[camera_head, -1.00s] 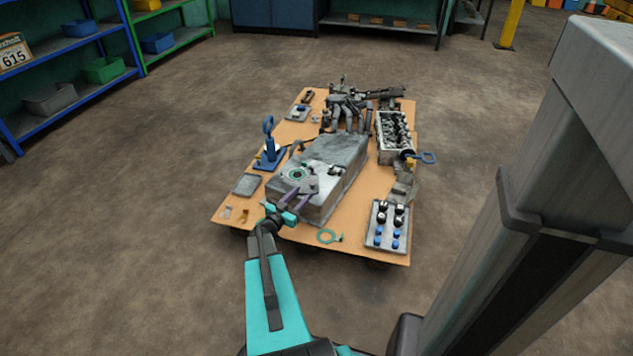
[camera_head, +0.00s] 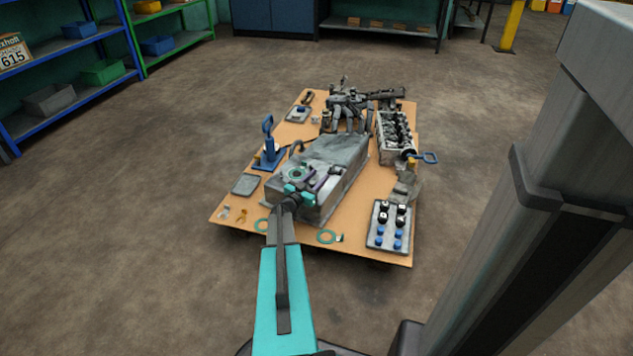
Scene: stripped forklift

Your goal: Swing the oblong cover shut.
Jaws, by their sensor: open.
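A grey metal tank (camera_head: 335,150) lies on the tan board, with a green ring (camera_head: 298,174) and small dark fittings (camera_head: 335,170) on its top. The oblong cover cannot be made out for sure; the teal jaws and fingers hide part of the tank's top beside the ring.
Shelves (camera_head: 75,45) stand at the back left.

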